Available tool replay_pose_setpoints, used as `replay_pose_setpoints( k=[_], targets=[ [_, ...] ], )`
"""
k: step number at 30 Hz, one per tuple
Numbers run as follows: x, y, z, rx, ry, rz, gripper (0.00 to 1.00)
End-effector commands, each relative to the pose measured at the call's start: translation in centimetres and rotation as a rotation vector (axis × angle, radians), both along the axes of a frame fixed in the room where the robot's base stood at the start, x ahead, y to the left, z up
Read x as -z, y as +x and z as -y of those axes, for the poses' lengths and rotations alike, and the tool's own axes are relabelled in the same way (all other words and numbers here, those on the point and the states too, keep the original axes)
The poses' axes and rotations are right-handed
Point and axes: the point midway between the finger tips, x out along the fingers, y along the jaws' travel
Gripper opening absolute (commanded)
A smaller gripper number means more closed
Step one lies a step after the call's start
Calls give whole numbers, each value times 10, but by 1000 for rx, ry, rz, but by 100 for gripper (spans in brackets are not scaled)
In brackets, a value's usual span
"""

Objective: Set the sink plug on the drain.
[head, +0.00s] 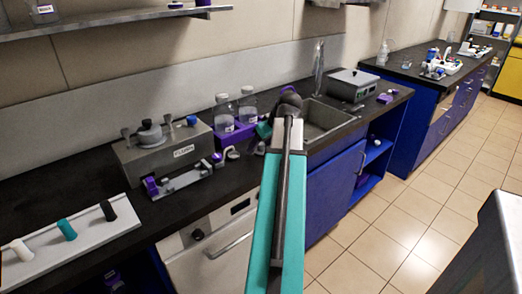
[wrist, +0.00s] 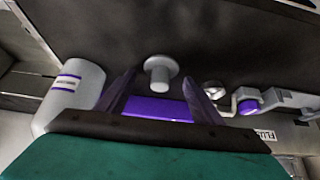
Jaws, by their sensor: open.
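In the wrist view a pale grey plug-like piece (wrist: 159,74), a round disc with a short stem, sits on the dark worktop. It appears between the two dark fingers of my gripper (wrist: 162,80), which are apart and hold nothing. I cannot tell how far the piece is from the fingertips. In the head view a small whitish piece (head: 232,153) on the counter may be the same plug. The sink (head: 325,117) is a grey basin right of my arm's end. Its drain is not visible; my arm covers part of the basin.
A purple rack (head: 233,134) with clear bottles stands beside my arm, close to the sink. A grey metal box (head: 165,150) labelled FLUSH is to its left. A tall faucet (head: 318,68) rises behind the sink, with a grey instrument (head: 353,85) to its right.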

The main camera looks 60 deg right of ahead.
Motion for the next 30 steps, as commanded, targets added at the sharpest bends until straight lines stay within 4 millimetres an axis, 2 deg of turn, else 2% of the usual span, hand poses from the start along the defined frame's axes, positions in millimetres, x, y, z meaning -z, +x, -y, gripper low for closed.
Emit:
replay_pose_setpoints(
  k=[7,8,15,17,18,30],
  targets=[
    [0,0,0,0,0,0,61],
    [0,0,0,0,0,0,58],
    [0,0,0,0,0,0,18],
    [0,0,0,0,0,0,17],
    [0,0,0,0,0,0,14],
    [-4,0,0,0,0,1,14]
  ],
)
